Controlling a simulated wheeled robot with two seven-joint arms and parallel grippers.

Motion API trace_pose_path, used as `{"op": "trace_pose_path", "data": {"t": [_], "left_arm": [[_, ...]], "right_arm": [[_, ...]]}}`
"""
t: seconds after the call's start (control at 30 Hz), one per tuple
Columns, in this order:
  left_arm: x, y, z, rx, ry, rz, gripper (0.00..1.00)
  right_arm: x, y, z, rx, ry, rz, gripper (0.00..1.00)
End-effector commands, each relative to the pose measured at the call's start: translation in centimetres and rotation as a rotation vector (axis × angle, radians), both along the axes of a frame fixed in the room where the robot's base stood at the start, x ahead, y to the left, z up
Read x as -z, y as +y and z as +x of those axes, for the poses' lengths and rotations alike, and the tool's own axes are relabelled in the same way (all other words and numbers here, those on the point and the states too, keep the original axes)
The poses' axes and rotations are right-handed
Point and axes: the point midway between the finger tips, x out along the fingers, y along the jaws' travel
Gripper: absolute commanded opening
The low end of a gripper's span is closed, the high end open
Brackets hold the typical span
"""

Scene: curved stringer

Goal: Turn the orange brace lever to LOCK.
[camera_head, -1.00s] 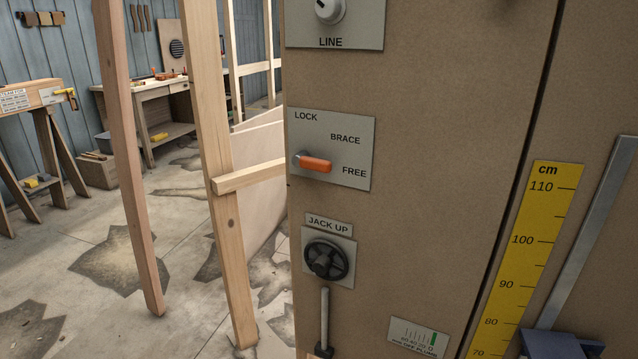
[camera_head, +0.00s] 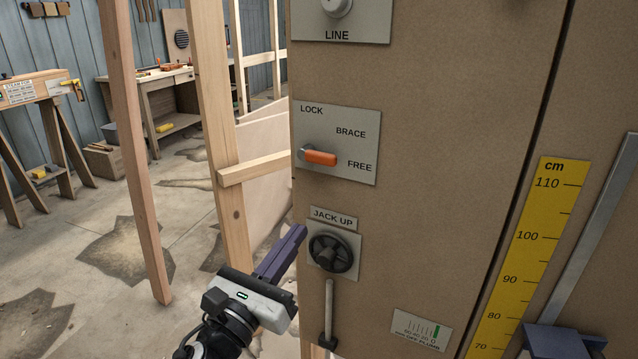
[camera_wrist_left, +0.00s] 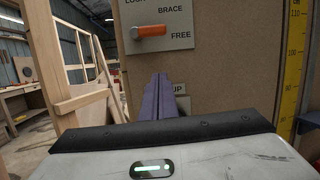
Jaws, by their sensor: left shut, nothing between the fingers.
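The orange brace lever (camera_head: 320,158) sits on a grey plate (camera_head: 358,124) marked LOCK, BRACE and FREE. Its handle points right, toward FREE, from a pivot at the plate's left side. In the left wrist view the lever (camera_wrist_left: 150,31) shows ahead of and above the fingers. My left gripper (camera_head: 300,232) is shut and empty. It is below the lever, just left of the JACK UP wheel in the head view, and apart from the lever. My right gripper is not in view.
The black JACK UP handwheel (camera_head: 330,253) is close beside my left fingertips. A grey rod handle (camera_head: 328,310) hangs below it. The LINE knob (camera_head: 337,6) is above the lever. Wooden posts (camera_head: 218,110) stand left of the panel. A yellow cm scale (camera_head: 530,250) is at right.

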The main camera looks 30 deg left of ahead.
Motion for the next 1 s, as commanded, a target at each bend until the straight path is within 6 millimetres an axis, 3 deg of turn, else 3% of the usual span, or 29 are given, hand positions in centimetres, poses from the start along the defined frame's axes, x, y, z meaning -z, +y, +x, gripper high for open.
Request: {"op": "trace_pose_path", "data": {"t": [0.47, 0.67, 1.0], "left_arm": [[-0.7, 0.1, 0.4, -0.009, -0.007, 0.045, 0.0], [-1.6, 0.4, 3.3, -0.009, -0.009, 0.044, 0.0], [-3.4, 1.1, 10.1, -0.01, -0.008, 0.045, 0.0]], "right_arm": [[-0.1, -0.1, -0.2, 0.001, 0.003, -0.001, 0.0], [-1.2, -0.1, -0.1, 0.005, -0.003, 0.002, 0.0], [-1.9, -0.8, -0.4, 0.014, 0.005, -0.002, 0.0]]}}
